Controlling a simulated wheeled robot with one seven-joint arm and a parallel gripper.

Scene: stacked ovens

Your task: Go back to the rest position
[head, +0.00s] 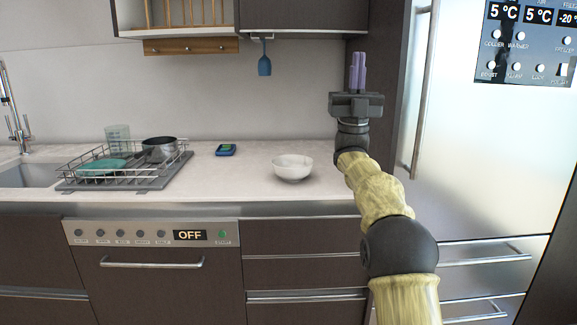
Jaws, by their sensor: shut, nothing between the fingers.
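My gripper (357,72) is at the end of my raised arm, right of the middle in the head view. Its two purple fingers point up and are together, with nothing between them. It is in front of the tall dark cabinet side, beside the fridge, and above the level of the counter. My arm comes up from the lower right and hides part of the cabinet and fridge edge.
The fridge (480,150) stands at the right with a long vertical handle (422,95). A white bowl (293,168), a small blue device (226,150) and a dish rack (125,180) are on the counter (225,185). A dishwasher (155,270) reading OFF is below.

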